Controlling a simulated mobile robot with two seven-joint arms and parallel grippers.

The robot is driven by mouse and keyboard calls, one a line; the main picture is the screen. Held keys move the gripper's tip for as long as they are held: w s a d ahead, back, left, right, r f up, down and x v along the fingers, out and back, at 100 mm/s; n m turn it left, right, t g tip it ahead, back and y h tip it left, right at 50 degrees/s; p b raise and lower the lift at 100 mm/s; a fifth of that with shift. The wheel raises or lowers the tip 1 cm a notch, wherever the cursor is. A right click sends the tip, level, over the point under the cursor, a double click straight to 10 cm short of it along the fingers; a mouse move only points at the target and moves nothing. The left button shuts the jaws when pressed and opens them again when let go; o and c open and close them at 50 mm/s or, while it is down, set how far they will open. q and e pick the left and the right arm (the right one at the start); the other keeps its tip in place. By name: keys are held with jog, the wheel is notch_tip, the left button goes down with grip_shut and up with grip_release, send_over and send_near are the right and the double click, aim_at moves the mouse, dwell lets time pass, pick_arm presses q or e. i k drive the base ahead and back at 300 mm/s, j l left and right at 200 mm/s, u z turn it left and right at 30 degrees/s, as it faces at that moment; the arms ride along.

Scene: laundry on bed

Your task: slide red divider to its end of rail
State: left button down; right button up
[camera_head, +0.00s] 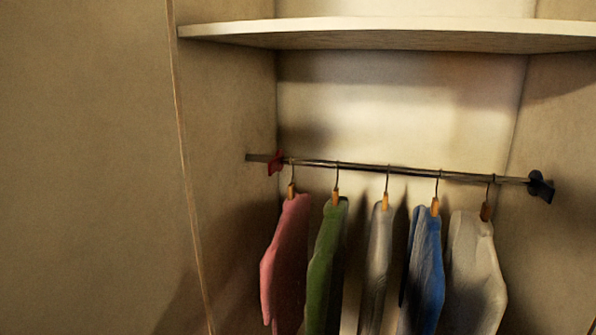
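The red divider (275,163) sits on the metal rail (370,168) near its left end, with a short length of bare rail showing to its left. A dark divider (541,186) is at the rail's right end. Several garments hang from the rail between the two dividers. The pink garment (287,262) hangs nearest the red divider, and its hanger hook is just to the right of it. Neither of my grippers shows in the head view.
A green garment (325,255), a grey one (376,265), a blue one (424,265) and an off-white one (473,270) hang along the rail. A pale shelf (390,33) spans the closet above. A wall panel (85,170) fills the left side.

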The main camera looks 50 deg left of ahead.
aim_at(274, 165)
jog(key=u, duration=1.1)
jog(key=k+j+u, duration=0.1)
jog(key=j+u, duration=0.15)
jog(key=u, duration=0.25)
jog(key=i, duration=0.15)
